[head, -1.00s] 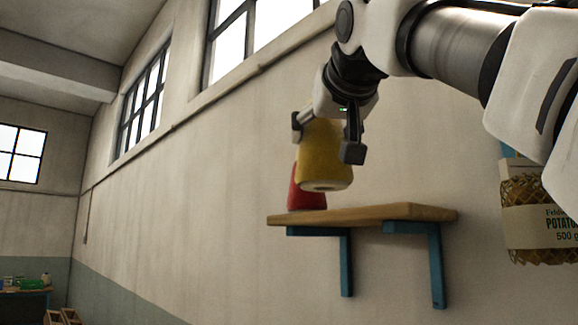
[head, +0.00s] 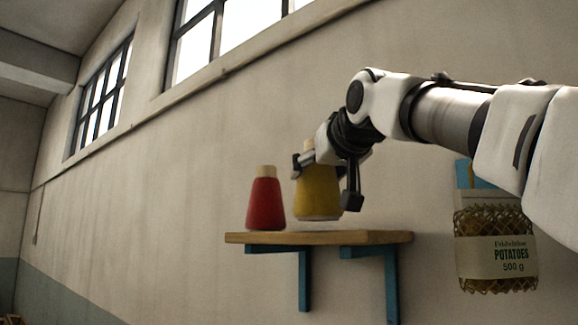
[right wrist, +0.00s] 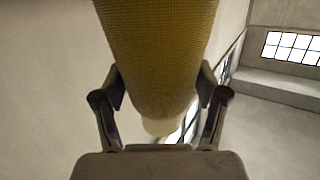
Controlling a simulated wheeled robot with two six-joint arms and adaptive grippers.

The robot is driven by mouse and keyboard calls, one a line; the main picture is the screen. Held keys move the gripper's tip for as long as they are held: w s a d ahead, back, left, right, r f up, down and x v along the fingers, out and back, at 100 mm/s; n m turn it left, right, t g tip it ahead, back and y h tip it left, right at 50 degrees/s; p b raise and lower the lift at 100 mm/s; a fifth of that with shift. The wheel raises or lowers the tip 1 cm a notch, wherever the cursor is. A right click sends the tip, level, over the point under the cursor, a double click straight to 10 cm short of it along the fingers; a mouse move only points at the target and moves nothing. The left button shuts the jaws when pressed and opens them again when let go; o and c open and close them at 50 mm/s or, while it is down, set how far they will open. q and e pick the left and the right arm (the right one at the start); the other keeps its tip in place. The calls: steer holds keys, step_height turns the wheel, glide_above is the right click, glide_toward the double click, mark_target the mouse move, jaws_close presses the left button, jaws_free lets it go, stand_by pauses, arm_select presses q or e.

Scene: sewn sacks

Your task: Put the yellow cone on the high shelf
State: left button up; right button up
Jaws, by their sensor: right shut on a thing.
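The yellow cone (head: 316,198) is upright with its wide end down. My right gripper (head: 325,182) is shut on it from the side, near its upper part. In the right wrist view the cone (right wrist: 158,55) sits between the two fingers (right wrist: 160,88). The cone's base appears just above the high shelf (head: 330,238), a wooden board on blue brackets; I cannot tell for sure whether it touches. My left gripper is not in view.
A red cone (head: 265,202) with a tan top stands on the shelf's left part, left of the yellow cone. A netted potato sack (head: 497,248) hangs on the wall to the right, below my right arm. The shelf's right end is clear.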

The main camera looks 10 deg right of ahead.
steer(key=shift+w+d+f+p, duration=0.2)
steer(key=shift+w+d+p, duration=0.35)
steer(key=shift+w+d, duration=0.85)
steer(key=shift+w+d+f+p, duration=0.1)
steer(key=shift+w+d+p, duration=0.15)
steer(key=shift+d, duration=0.35)
steer(key=shift+w+d+f+p, duration=0.1)
steer(key=shift+w+d, duration=0.25)
steer(key=shift+d, duration=0.2)
steer(key=shift+f+b, duration=0.4)
steer(key=shift+f, duration=0.05)
steer(key=o, duration=1.3)
